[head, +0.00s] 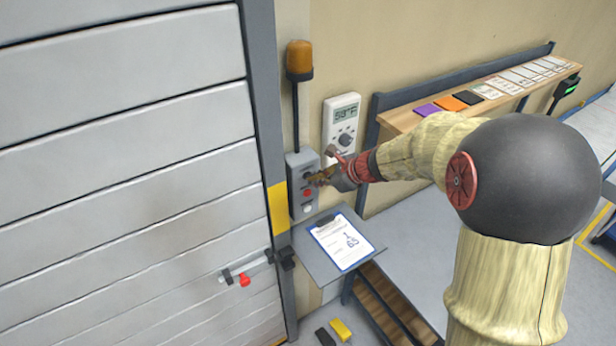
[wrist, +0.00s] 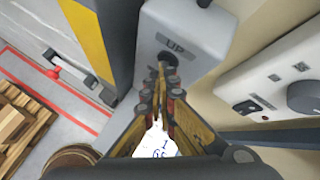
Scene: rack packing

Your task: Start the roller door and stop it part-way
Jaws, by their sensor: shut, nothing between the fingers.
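The roller door (head: 120,130) fills the left of the head view, its pale grey slats reaching down past the bottom of the picture. A grey control box (head: 295,205) is fixed beside the door frame, with a red button (head: 308,192) and a white one (head: 307,208) below it. My gripper (head: 316,178) is shut and empty, its tips at the upper part of the box. In the wrist view the box (wrist: 205,30) bears the label UP, and my fingertips (wrist: 165,75) are just below a dark round button (wrist: 167,57). I cannot tell whether they touch. The lower buttons are hidden there.
An amber beacon (head: 299,58) stands above the box. A white wall controller (head: 341,112) is close on the right. A small shelf (head: 300,248) with a clipboard (head: 341,241) juts out below. A wooden ledge (head: 405,122) with coloured cards runs along the wall.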

